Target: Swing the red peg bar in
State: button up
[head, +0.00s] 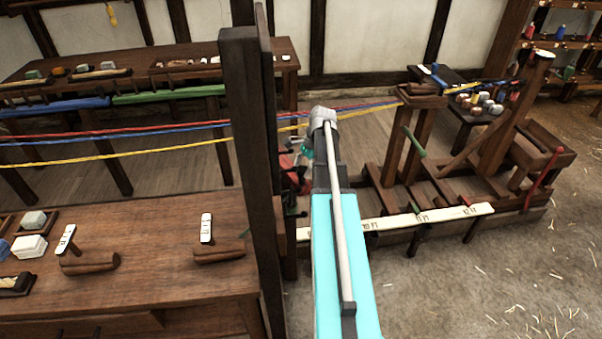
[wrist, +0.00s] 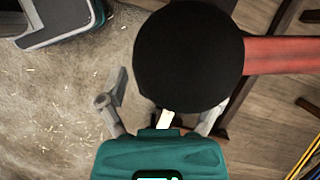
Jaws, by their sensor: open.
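In the wrist view a red bar (wrist: 285,55) comes in from the right and ends in a large round black knob (wrist: 188,55). My gripper (wrist: 165,98) is open, its fingers spread to either side below the knob. The knob covers part of the right finger, and I see no grip on it. In the head view my gripper (head: 306,150) is mostly hidden behind my turquoise arm. Red parts (head: 293,178) show just beside and below it, by the dark post; I cannot tell which of them is the bar.
A tall dark post (head: 250,150) stands close left of my arm. A white marked scale (head: 440,217) lies along the wooden frame to the right. A workbench (head: 150,285) fills the front left. Floor at the front right is open.

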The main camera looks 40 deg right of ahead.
jog(key=shift+f, duration=0.1)
jog(key=shift+c, duration=0.2)
grip_shut()
